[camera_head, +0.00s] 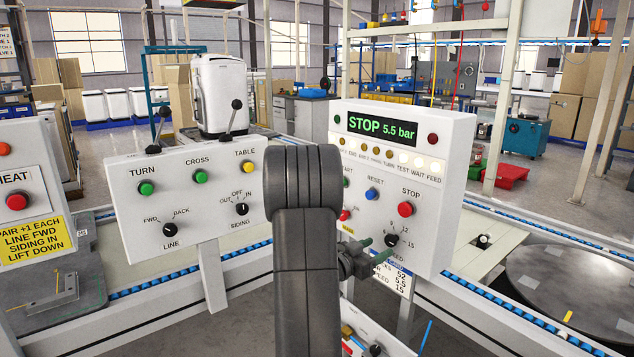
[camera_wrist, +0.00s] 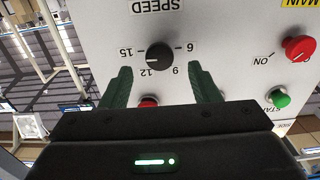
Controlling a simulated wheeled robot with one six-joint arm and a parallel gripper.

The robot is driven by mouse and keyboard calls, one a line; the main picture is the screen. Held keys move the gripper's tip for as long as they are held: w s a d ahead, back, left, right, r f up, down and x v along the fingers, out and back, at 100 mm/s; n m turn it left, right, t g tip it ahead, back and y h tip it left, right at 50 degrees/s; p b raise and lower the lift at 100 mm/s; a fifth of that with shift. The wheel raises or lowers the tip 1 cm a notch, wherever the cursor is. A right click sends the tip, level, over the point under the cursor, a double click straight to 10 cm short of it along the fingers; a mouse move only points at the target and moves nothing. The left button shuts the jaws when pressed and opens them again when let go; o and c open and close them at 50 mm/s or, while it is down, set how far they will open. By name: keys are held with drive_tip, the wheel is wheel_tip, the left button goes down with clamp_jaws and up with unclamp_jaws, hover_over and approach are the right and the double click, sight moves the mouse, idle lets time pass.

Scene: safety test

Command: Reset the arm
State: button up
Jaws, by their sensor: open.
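My gripper (camera_head: 376,251) has green fingers spread apart, with nothing visible between their tips. It is at the lower part of the white control panel (camera_head: 436,255), close to the black SPEED knob (camera_head: 391,241). In the wrist view, which shows the panel upside down, the SPEED knob (camera_wrist: 160,56) lies ahead of my gripper (camera_wrist: 160,70), between the lines of the two fingers. The red STOP button (camera_head: 405,209) and blue RESET button (camera_head: 372,193) sit above the knob. The display (camera_head: 382,128) reads STOP 5.5 bar.
A second panel (camera_head: 128,218) at left holds TURN, CROSS and TABLE buttons, knobs and levers. A round dark table (camera_head: 580,285) is at right. My arm hides part of the panel.

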drive_tip(key=v, duration=0.7)
drive_tip(key=shift+d, duration=0.1)
